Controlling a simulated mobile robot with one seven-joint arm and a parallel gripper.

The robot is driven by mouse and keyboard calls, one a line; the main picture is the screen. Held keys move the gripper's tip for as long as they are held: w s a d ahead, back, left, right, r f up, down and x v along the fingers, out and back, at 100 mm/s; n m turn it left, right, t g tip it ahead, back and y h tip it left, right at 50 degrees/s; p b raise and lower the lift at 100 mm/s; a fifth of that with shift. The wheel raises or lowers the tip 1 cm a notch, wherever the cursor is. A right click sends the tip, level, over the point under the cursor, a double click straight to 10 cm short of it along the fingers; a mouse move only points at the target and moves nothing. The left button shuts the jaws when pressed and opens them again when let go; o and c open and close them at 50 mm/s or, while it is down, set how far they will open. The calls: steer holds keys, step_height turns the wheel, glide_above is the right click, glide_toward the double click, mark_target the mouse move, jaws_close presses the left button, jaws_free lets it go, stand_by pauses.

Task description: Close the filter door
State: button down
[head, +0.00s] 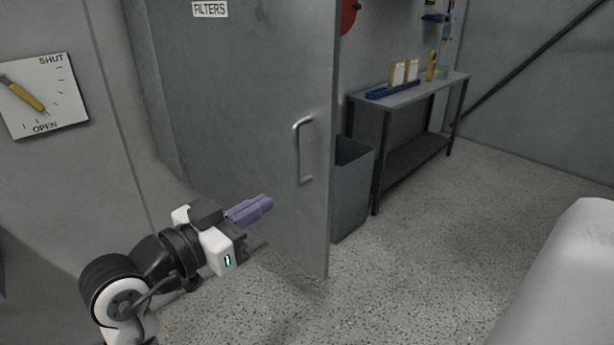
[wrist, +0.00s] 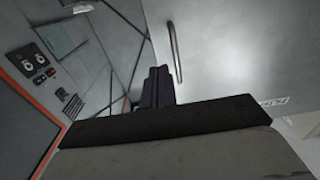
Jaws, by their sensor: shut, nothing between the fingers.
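The filter door (head: 240,110) is a tall grey panel with a FILTERS label (head: 210,9) near its top. It stands open, swung out from the wall at the left. A metal bar handle (head: 299,150) is fixed near its free edge. The door (wrist: 240,50) and handle (wrist: 174,52) also show in the wrist view, the handle just right of the fingers. My gripper (head: 262,205) is shut and empty, its purple fingers pointing right, below and left of the handle in the head view. I cannot tell if it touches the door. The fingers (wrist: 157,86) look dark in the wrist view.
A dial plate (head: 45,97) with a yellow pointer, marked SHUT and OPEN, is on the left wall. A grey bin (head: 352,190) and a workbench (head: 410,95) stand behind the door. Speckled floor is clear to the right, before a pale rounded object (head: 570,270).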

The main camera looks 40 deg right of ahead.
mark_target(321, 170)
steer(key=d+p, duration=0.1)
steer(key=d, duration=0.3)
steer(key=w+d+p, duration=0.1)
steer(key=d, duration=0.3)
steer(key=d+p, duration=0.1)
steer(key=d, duration=0.3)
steer(key=shift+w+d, duration=0.1)
steer(key=shift+w, duration=0.25)
